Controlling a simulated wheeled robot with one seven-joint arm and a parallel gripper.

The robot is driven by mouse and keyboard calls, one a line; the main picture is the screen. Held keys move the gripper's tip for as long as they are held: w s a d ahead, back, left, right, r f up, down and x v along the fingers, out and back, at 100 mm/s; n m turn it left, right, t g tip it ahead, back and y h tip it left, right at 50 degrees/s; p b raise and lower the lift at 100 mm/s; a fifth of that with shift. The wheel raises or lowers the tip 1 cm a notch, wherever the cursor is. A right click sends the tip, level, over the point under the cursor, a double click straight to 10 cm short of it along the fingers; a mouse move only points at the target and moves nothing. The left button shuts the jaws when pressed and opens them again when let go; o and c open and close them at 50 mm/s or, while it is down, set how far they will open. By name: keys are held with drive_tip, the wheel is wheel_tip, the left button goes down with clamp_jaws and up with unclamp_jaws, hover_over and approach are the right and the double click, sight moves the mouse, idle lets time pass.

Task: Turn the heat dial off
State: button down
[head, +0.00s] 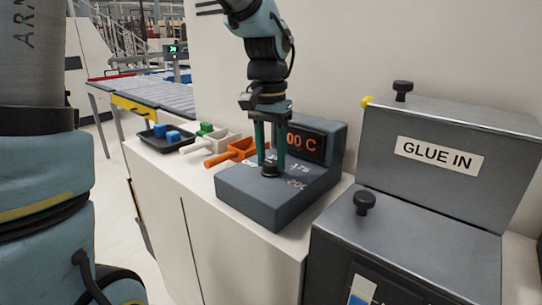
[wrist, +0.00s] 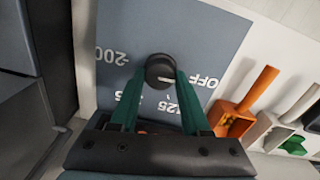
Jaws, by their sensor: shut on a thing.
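The heat dial (wrist: 160,72) is a round black knob with a white pointer mark, on top of the dark grey control box (head: 250,201). In the wrist view its white mark points right, between the printed OFF and 125; 200 is printed on the other side. My gripper (head: 270,168) comes straight down from above, its green fingers shut on the dial from both sides; the fingers also show in the wrist view (wrist: 160,88). The box's orange display (head: 305,143) reads "00 C" in the part I see; its left part is hidden behind my gripper.
Orange (head: 232,151) and white (head: 210,141) scoop-like holders and a black tray (head: 155,142) with blue blocks stand left of the box. The glue machine (head: 420,200), labelled GLUE IN, with black knobs, stands close on the right. A roller conveyor (head: 160,94) is behind.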

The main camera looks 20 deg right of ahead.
sight(270, 162)
drive_tip(key=shift+c, duration=1.8)
unclamp_jaws()
wheel_tip(270, 162, up, 11)
drive_tip(key=b, duration=0.1)
drive_tip(key=shift+w, duration=0.15)
drive_tip(key=shift+a+f, duration=0.1)
